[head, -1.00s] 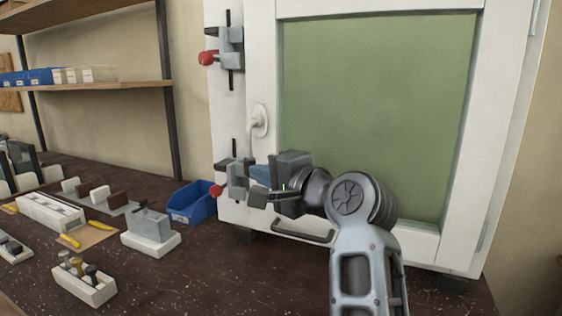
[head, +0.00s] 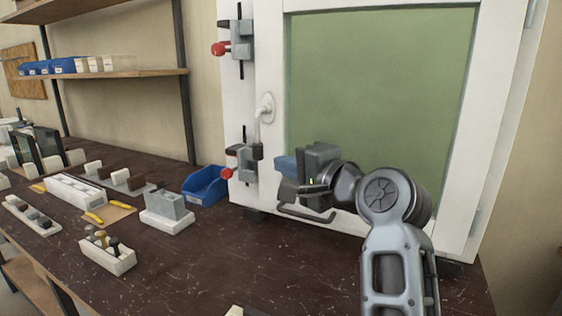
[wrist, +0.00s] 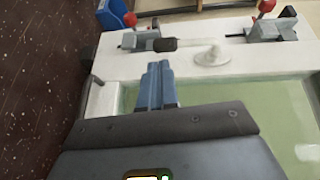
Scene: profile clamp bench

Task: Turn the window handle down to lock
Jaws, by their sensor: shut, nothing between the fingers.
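The white window handle (head: 264,108) is on the left stile of the white window frame (head: 270,185), beside the green pane (head: 380,80). Its lever points down, ending in a dark grip (head: 257,151). In the wrist view the handle's round base (wrist: 212,56) and dark grip (wrist: 165,45) lie just beyond my fingers, the lever running toward the bench side. My gripper (head: 281,165) is shut and empty, to the right of the grip and apart from it. Its blue fingers also show in the wrist view (wrist: 156,70).
Two clamps with red knobs hold the frame's left edge, an upper one (head: 240,40) and a lower one (head: 243,163) close to the handle's grip. A blue bin (head: 204,186) stands left of the frame. Blocks and tools cover the left bench; its front middle is mostly clear.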

